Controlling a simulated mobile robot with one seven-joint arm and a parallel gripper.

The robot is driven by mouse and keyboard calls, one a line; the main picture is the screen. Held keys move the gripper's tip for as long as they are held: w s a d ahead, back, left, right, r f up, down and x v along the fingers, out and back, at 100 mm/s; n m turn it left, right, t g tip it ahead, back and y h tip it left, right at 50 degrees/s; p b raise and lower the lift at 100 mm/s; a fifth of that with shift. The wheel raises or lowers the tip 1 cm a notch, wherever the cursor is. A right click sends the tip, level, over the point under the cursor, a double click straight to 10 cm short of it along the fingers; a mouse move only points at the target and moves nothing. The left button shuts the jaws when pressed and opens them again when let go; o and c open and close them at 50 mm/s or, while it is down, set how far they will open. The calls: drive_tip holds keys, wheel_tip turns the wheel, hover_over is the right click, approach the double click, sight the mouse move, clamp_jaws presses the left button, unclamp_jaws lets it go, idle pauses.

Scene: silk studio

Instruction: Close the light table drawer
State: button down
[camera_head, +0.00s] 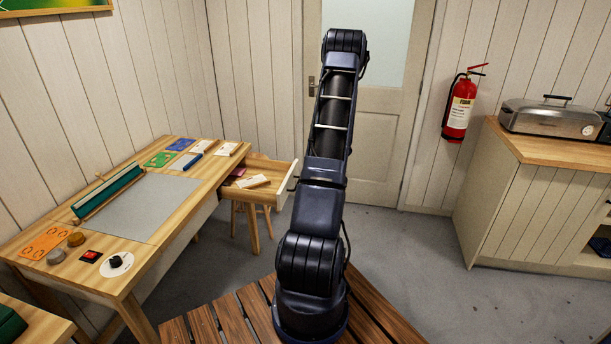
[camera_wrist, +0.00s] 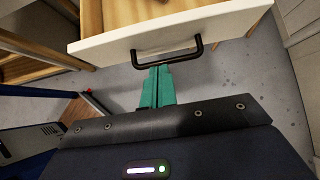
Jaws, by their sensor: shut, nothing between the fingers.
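The light table (camera_head: 150,215) stands at the left in the head view, with a grey panel in its top. Its drawer (camera_head: 262,186) is pulled out at the table's far right end and holds a few small light and reddish items. In the wrist view the drawer's white front (camera_wrist: 225,28) spans the top, with a black bar handle (camera_wrist: 167,53) on it. My gripper (camera_wrist: 156,72) has green fingers, shut and empty, with the tips just below the handle in the picture. I cannot tell whether they touch it. In the head view my gripper is hidden behind my arm.
A wooden stool (camera_head: 251,222) stands under the drawer. A wooden slatted platform (camera_head: 225,318) lies around my base. A door (camera_head: 378,135) is behind my arm. A cabinet (camera_head: 530,200) stands at the right. Grey floor (camera_head: 400,270) is clear between.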

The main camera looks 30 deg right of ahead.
sight(290, 185)
drive_tip(key=x, duration=0.8)
drive_tip(key=shift+a, duration=0.1)
